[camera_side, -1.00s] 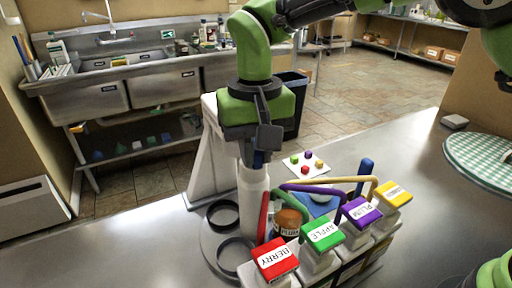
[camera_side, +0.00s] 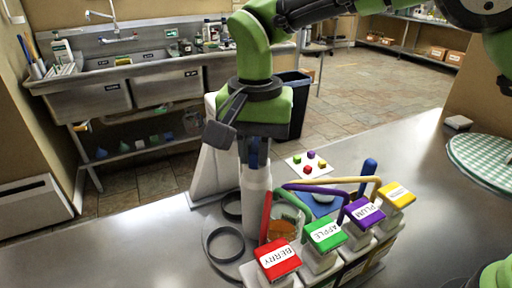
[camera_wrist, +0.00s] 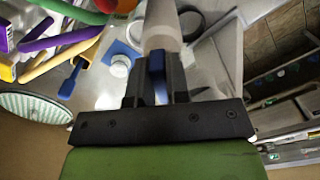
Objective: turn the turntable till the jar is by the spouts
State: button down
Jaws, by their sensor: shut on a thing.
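My gripper (camera_side: 256,152) is shut on the blue grip (camera_wrist: 157,75) at the top of a pale upright post (camera_side: 256,192), which also shows in the wrist view (camera_wrist: 162,25). The grey turntable (camera_side: 238,224) lies around the foot of the post, with dark rings (camera_side: 223,243) on its left part. A jar with orange-brown contents (camera_side: 284,229) stands right of the post, partly hidden behind the red spout (camera_side: 265,218) and the lids. The spouts rise from the buckets with red BERRY (camera_side: 278,258), green APPLE (camera_side: 325,235), purple PLUM (camera_side: 363,213) and yellow (camera_side: 398,194) lids.
Behind the spouts, a small white round item sits on a blue mat (camera_side: 319,207). A blue-handled tool (camera_side: 368,169) stands near it. The left counter is clear.

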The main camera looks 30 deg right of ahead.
jog(key=shift+w+r+m, duration=0.15)
jog(key=shift+m, duration=0.65)
jog(key=c, duration=1.1)
grip_release()
notch_tip(320, 180, up, 10)
jog(key=shift+f, duration=0.1)
